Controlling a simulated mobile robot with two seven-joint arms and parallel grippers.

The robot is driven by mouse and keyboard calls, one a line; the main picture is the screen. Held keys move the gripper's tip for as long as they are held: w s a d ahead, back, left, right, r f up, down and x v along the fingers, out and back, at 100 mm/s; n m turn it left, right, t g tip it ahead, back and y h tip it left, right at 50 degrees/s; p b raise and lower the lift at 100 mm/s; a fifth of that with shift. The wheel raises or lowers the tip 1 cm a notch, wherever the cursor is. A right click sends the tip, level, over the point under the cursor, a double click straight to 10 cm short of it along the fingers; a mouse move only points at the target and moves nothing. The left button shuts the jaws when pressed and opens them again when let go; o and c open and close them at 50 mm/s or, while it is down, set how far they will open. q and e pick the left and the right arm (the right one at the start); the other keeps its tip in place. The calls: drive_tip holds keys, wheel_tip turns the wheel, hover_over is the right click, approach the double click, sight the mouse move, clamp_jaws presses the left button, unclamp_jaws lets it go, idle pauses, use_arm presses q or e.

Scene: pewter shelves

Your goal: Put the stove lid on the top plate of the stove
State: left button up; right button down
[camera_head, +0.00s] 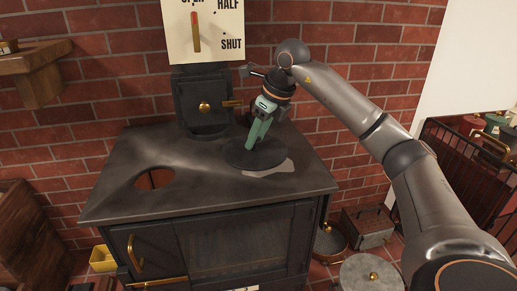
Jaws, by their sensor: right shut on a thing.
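The stove lid (268,156) is a dark round disc over the right part of the stove's black top plate (205,187). My right gripper (252,143), with green fingers, reaches down from above and is shut on the lid. I cannot tell whether the lid touches the plate or hangs just above it. A pale grey patch shows on the plate beside the lid's front right edge. A round open hole (155,179) with a reddish inside is in the left part of the plate. My left gripper is not in view.
A black flue box (203,103) with a brass knob stands at the back of the stove, below an OPEN/HALF/SHUT sign (207,35). A wooden wall shelf (35,65) is at upper left. A grey box (367,228) stands on the floor at right. The plate's front middle is clear.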

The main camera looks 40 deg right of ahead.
sight(260, 147)
drive_tip(key=shift+w+d+f, duration=0.45)
drive_tip(key=shift+d+f, duration=0.05)
drive_tip(key=shift+f, duration=0.15)
drive_tip(key=shift+w+d+f, duration=0.1)
drive_tip(key=shift+d+f, duration=0.05)
drive_tip(key=shift+f, duration=0.75)
drive_tip(key=shift+w+d+f, duration=0.1)
drive_tip(key=shift+f, duration=0.8)
drive_tip(key=shift+f, duration=0.2)
drive_tip(key=shift+c, duration=2.3)
unclamp_jaws()
drive_tip(key=shift+s, duration=0.15)
